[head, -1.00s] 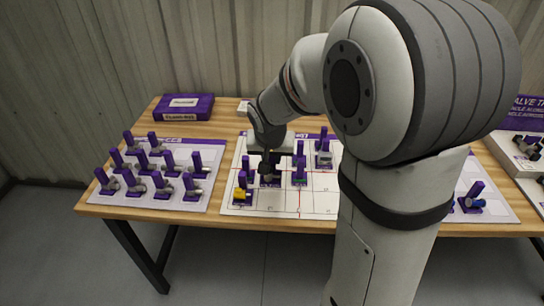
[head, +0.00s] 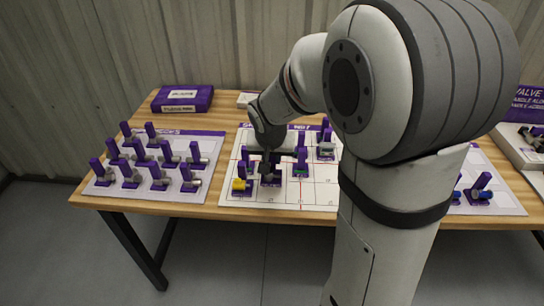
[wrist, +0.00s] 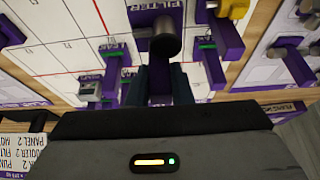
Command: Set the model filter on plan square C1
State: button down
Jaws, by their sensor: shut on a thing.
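My gripper (wrist: 165,88) is shut on the purple upright of the model filter (wrist: 165,38), which has a dark cylinder and a purple base lettered FILTER. In the head view, my gripper (head: 270,153) and the filter (head: 270,178) are over the front left part of the white plan sheet (head: 319,196), right of a yellow-bodied model (head: 239,185). The filter looks upright. I cannot tell whether its base touches the sheet. The square letters are too small to read, so C1 cannot be picked out.
Close right of the filter stands a green-marked model (head: 300,170); a grey-bodied one (head: 325,149) is behind. Several purple models crowd the left sheet (head: 203,140). A purple box (head: 182,99) lies at the back. My arm hides the plan's right side.

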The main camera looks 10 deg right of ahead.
aim_at(272, 166)
jog(key=shift+f, duration=0.1)
jog(key=shift+f+b, duration=1.75)
jog(key=shift+b, duration=0.15)
jog(key=shift+f+b, duration=0.7)
jog(key=shift+b, duration=0.2)
jog(key=c, duration=1.2)
grip_release()
jog(key=shift+r, duration=0.2)
jog(key=shift+r+p, duration=0.4)
jog(key=shift+r, duration=0.05)
